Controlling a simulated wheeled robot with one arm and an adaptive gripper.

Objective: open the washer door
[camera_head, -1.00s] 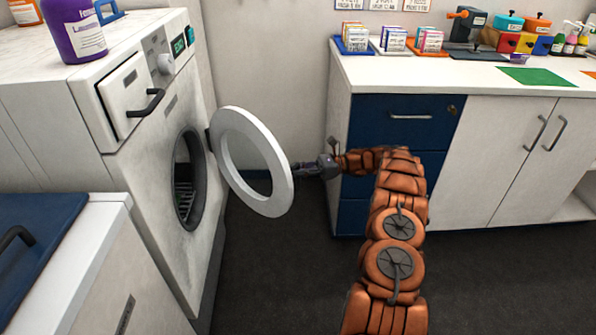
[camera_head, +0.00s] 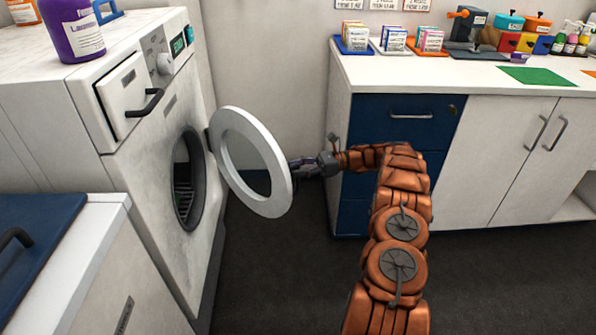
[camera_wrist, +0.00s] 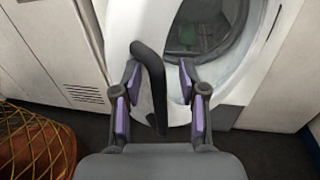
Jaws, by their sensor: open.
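The white washer (camera_head: 160,185) stands at the left in the head view, its round drum opening (camera_head: 187,180) uncovered. Its ring-shaped white door (camera_head: 228,165) stands swung out from the front, well apart from the opening. My gripper (camera_head: 302,165) is at the door's right edge, with its fingertips partly hidden behind the rim. In the wrist view, my gripper (camera_wrist: 158,78) is open, its purple-padded fingers on either side of the black door handle (camera_wrist: 150,62). The handle lies nearer the left finger; whether they touch is unclear. The door (camera_wrist: 122,25) shows behind it.
A counter (camera_head: 450,75) with blue drawers (camera_head: 400,121) and white cupboards stands to the right, close to my wrist. A blue-topped white unit (camera_head: 85,270) is at the lower left. Dark floor (camera_head: 275,280) is clear below the door.

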